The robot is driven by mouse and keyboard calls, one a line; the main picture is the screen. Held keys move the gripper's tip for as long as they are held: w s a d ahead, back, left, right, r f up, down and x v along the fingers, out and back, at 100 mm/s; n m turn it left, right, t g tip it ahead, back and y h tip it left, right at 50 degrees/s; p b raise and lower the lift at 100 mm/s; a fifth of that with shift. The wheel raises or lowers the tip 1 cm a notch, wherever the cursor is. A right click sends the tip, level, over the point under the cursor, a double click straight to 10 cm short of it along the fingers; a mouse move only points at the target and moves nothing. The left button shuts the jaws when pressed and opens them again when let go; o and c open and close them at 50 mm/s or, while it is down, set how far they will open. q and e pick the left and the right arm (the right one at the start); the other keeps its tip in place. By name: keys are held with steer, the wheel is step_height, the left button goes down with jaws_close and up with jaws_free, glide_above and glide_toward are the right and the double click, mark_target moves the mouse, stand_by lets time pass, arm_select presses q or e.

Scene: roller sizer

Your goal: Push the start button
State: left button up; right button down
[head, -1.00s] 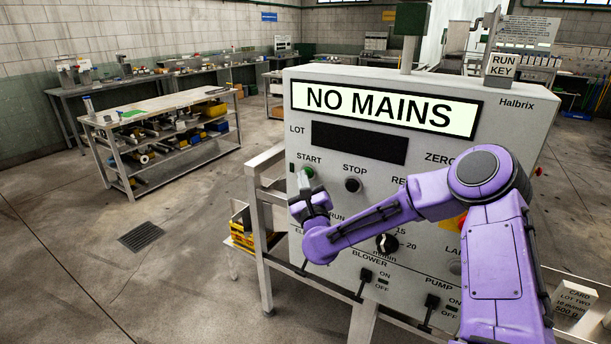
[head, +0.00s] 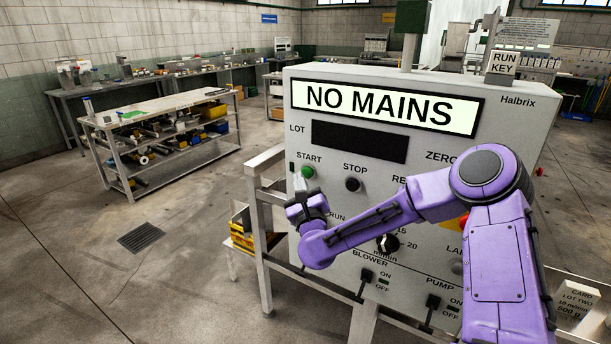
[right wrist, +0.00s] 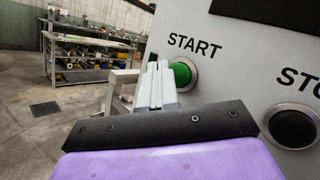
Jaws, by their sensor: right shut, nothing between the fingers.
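The display (head: 378,104) reads NO MAINS. My left gripper is out of view.
The black STOP button (head: 353,184) is right of START. A rotary knob (head: 386,243) and the BLOWER (head: 364,284) and PUMP (head: 432,308) switches are lower on the panel. A metal frame (head: 265,240) stands at its left. Open floor lies further left.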

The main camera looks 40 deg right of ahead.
steer(key=a, duration=0.1)
steer(key=s+a+b, duration=0.1)
steer(key=a, duration=0.1)
steer(key=s+a+b, duration=0.1)
steer(key=shift+a, duration=0.3)
stand_by(0.8)
